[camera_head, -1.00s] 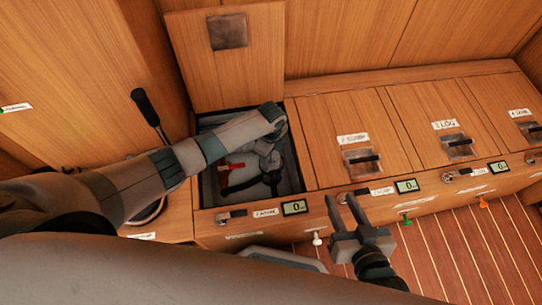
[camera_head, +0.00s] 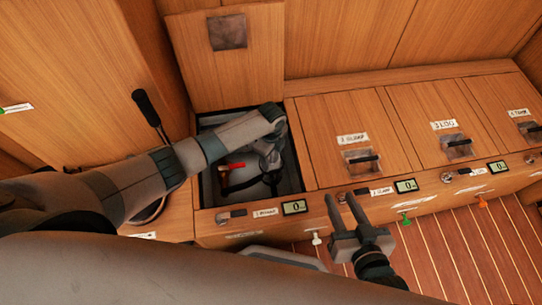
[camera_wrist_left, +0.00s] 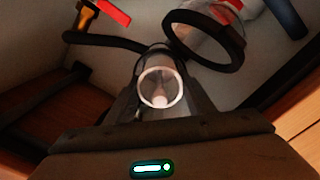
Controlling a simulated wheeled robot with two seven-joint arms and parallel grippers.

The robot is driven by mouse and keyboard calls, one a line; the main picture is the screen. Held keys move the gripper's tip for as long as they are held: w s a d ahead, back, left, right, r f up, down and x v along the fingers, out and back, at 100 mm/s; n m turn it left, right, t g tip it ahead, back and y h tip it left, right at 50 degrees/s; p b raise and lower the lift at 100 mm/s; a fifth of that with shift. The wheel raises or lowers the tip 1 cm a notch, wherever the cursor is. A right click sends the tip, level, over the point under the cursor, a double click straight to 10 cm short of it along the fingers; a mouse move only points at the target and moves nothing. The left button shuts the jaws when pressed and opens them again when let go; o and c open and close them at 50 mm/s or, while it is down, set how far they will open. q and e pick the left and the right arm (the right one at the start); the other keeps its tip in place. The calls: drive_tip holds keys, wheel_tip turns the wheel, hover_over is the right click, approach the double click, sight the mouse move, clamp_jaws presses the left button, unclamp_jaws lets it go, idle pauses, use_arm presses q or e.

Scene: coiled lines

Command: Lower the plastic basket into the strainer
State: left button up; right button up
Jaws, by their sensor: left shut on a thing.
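My left arm reaches into the open locker. My left gripper (camera_head: 268,165) is inside it, partly hidden by my own wrist. In the left wrist view, this gripper (camera_wrist_left: 157,72) is shut on the plastic basket (camera_wrist_left: 158,88), a small clear cylinder with a white rim. The strainer (camera_wrist_left: 205,42), a clear round body with a thick dark ring, is just beyond the basket to the upper right. I cannot tell whether they touch. My right gripper (camera_head: 342,212) is open and empty, in front of the lockers.
A red handle (camera_head: 232,167) and a dark hose (camera_wrist_left: 105,40) are in the locker. Its lid (camera_head: 225,65) stands raised behind. Closed lids with latches (camera_head: 364,158) run to the right. A black-handled lever (camera_head: 146,108) stands left of the opening.

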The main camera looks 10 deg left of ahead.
drive_tip(key=shift+f+b, duration=0.35)
drive_tip(key=shift+r+p, duration=1.85)
idle(5.8)
